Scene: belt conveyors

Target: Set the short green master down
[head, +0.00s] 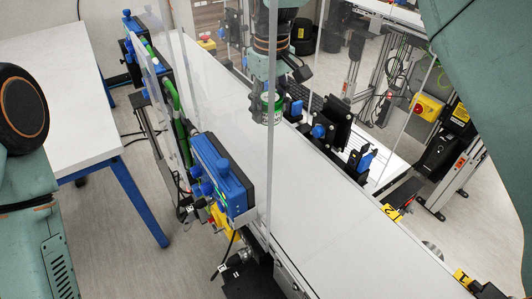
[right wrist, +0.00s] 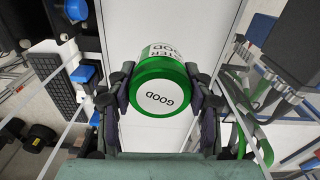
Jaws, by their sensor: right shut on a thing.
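The short green master (head: 277,112) is a short round can with green rims and a white label. In the right wrist view its green-edged end cap (right wrist: 163,97) reads "GOOD". My right gripper (head: 271,92) comes down from the top and is shut around the can's sides, with one finger on each side in the right wrist view. The can is over the white conveyor belt (head: 320,205); I cannot tell whether it touches the belt. A thin upright edge partly covers the can in the head view. My left gripper is out of view.
Blue-and-black sensor units (head: 222,170) line the belt's left side. Black brackets with blue knobs (head: 340,125) stand along its right side. Clear panels rise beside the belt. A white table (head: 60,95) is at left. The belt's near stretch is clear.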

